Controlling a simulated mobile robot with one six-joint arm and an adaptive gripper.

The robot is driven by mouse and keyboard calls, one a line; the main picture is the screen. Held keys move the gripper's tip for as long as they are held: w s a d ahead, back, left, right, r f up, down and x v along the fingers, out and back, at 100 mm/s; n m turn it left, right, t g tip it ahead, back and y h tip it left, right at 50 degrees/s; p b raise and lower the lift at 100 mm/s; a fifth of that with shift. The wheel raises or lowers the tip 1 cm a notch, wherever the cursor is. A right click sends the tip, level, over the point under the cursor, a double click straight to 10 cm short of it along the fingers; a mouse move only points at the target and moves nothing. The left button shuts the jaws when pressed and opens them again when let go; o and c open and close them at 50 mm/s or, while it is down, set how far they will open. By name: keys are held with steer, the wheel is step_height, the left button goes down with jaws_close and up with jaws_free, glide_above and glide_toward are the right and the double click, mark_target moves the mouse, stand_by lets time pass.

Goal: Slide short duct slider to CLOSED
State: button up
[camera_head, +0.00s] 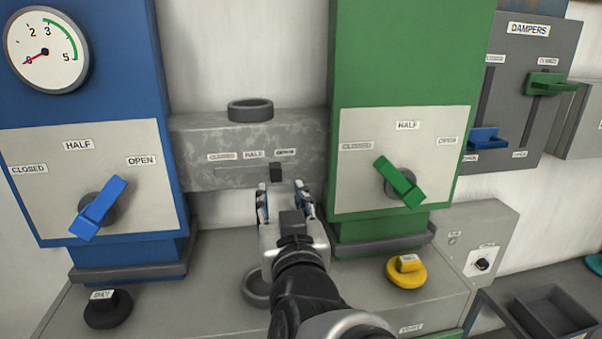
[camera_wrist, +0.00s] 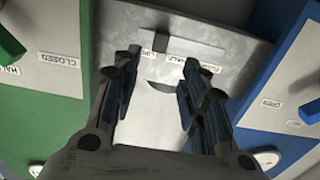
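The short duct (camera_head: 195,140) is a grey mottled box between the blue and green columns, with a horizontal slot under CLOSED, HALF and OPEN labels, left to right. Its dark slider knob (camera_head: 276,172) stands right of HALF, near OPEN. In the wrist view the knob (camera_wrist: 155,44) shows at the top, beyond the fingertips. My gripper (camera_head: 281,190) is open and empty, just below and in front of the knob, with a finger toward each side of it. The wrist view also shows the two fingers (camera_wrist: 162,62) spread apart. I see no contact with the knob.
A blue column with a blue handle (camera_head: 98,207) stands left, and a green column with a green handle (camera_head: 399,181) close on the right. A yellow knob (camera_head: 407,273) and a black knob (camera_head: 108,309) sit on the bench. A dampers panel (camera_head: 525,70) is at right.

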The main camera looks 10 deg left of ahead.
mark_target(276, 172)
steer(key=p+x, duration=0.1)
steer(key=x, duration=0.9)
jaws_close()
stand_by(0.5)
